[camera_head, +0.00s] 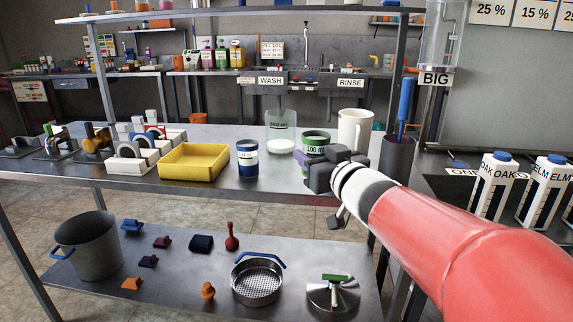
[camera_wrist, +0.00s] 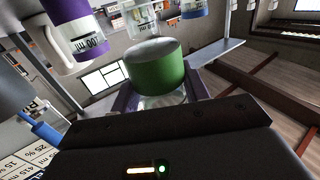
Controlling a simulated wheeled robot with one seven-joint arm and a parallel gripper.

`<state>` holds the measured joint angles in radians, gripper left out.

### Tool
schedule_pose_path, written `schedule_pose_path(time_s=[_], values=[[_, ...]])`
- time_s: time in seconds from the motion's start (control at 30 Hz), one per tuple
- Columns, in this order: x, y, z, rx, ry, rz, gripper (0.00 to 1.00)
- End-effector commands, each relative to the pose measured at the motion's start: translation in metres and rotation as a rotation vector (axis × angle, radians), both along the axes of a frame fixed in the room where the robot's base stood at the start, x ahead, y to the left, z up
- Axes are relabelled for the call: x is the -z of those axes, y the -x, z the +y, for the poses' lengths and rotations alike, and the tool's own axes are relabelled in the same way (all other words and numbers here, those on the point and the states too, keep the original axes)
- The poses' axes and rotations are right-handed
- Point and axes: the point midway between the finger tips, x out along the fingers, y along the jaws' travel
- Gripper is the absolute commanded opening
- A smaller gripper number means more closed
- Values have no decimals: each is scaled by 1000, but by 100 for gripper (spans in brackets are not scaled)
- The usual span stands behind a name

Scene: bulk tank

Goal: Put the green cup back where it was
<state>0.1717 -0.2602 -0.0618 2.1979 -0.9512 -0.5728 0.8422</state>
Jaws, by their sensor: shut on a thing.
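The green cup (camera_head: 316,137) is at my gripper (camera_head: 323,168), over the right part of the steel table's top. In the wrist view the green cup (camera_wrist: 157,70) sits between my fingers (camera_wrist: 158,98), which are shut on it. A purple cup (camera_wrist: 72,22) marked 100 ml is close by in the wrist view. I cannot tell whether the green cup touches the table.
A blue cup (camera_head: 247,160), yellow tray (camera_head: 193,163), clear container (camera_head: 281,133) and white pitcher (camera_head: 354,132) stand near the cup. A dark holder with a blue-handled tool (camera_head: 405,100) is at the right. Bare tabletop shows left of my gripper.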

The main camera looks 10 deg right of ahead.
Motion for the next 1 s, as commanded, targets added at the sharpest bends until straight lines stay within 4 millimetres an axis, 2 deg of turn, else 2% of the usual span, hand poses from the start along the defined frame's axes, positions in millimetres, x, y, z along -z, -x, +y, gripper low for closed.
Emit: schedule_pose_path(time_s=[0.07, 0.17, 0.27, 0.5, 0.6, 0.87, 1.0], values=[[-8, 7, -4, 13, 1, -1, 20], [-5, 3, -5, 19, -1, 2, 20], [6, -15, -2, 20, -3, 6, 20], [35, -70, 10, 19, -3, 6, 20], [41, -85, 13, 19, -3, 3, 20], [49, -103, 17, 19, -1, 2, 20], [62, -119, 20, 19, -3, 5, 20]])
